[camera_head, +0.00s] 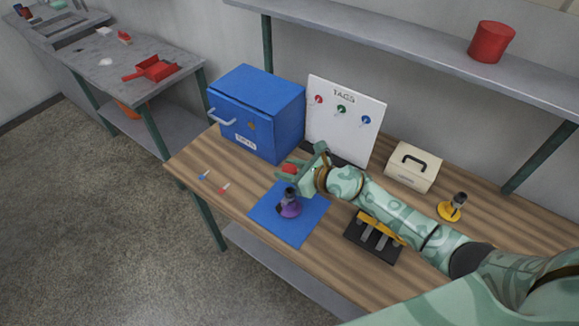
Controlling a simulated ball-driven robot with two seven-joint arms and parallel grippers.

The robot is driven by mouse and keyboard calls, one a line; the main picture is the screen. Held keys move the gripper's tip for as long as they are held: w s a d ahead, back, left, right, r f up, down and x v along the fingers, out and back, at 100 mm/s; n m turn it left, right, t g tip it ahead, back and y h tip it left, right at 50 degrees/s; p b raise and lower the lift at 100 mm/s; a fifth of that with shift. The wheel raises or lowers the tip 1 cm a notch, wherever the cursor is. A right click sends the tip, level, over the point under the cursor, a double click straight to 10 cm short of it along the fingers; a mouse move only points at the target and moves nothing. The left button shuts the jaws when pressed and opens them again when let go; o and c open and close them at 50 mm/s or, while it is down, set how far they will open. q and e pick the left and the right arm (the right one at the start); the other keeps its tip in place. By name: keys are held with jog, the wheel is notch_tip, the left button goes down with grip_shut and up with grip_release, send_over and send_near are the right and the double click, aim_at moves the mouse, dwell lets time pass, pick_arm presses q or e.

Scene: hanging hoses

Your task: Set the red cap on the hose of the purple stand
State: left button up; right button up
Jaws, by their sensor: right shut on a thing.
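The purple stand (289,209) stands on a blue mat (297,234) on the wooden workbench, with a dark hose end pointing up from it. My right gripper (291,168) is shut on the red cap (290,168), just above the top of the hose. A small gap seems to show between cap and hose, but I cannot tell for sure whether they touch. The gripper's fingers hide part of the cap. My left gripper is not in view.
A blue box (262,95) and a white tag board (345,125) stand behind the mat. A black rack with a yellow bar (378,230), a yellow stand (451,209) and a cream case (413,168) lie near my right arm. Small tags (223,188) lie left of the mat.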

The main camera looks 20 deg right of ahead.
aim_at(289, 189)
notch_tip(289, 189, down, 6)
jog(key=b, duration=0.5)
jog(key=shift+r, duration=0.1)
jog(key=shift+f+b, duration=1.55)
jog(key=shift+f, duration=0.3)
dwell(1.4)
jog(key=o, duration=1)
jog(key=shift+s+d+r, duration=0.1)
jog(key=shift+s+d+r+p, duration=0.15)
jog(key=shift+s+d+p, duration=0.05)
jog(key=shift+s+p, duration=0.1)
jog(key=p+v, duration=0.1)
jog(key=v, duration=1.4)
jog(key=shift+s+d+p, duration=0.1)
jog(key=shift+d+p, duration=0.05)
jog(key=shift+p, duration=0.15)
